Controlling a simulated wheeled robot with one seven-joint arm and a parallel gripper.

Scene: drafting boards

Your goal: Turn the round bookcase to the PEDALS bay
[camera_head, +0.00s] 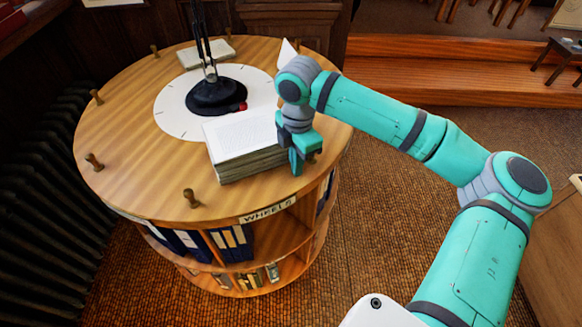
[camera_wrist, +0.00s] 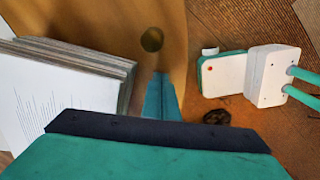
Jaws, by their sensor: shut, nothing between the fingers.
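The round wooden bookcase (camera_head: 125,135) stands at the left, with short wooden pegs such as this front peg (camera_head: 191,198) around its top edge. A WHEELS label (camera_head: 267,208) is on the front rim above a bay with binders; another label at the left is too oblique to read. I see no PEDALS label. My gripper (camera_head: 296,168) is shut and empty, pointing down at the right edge of the top, beside the paper stack. In the wrist view its shut fingers (camera_wrist: 160,97) are just short of a round peg (camera_wrist: 152,39); I cannot tell whether they touch.
A stack of papers (camera_head: 248,165) lies on the top, close left of my gripper. A black lamp base (camera_head: 216,97) stands on a white disc behind it. A ribbed radiator (camera_head: 45,190) is at the left. The woven floor right of the bookcase is clear.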

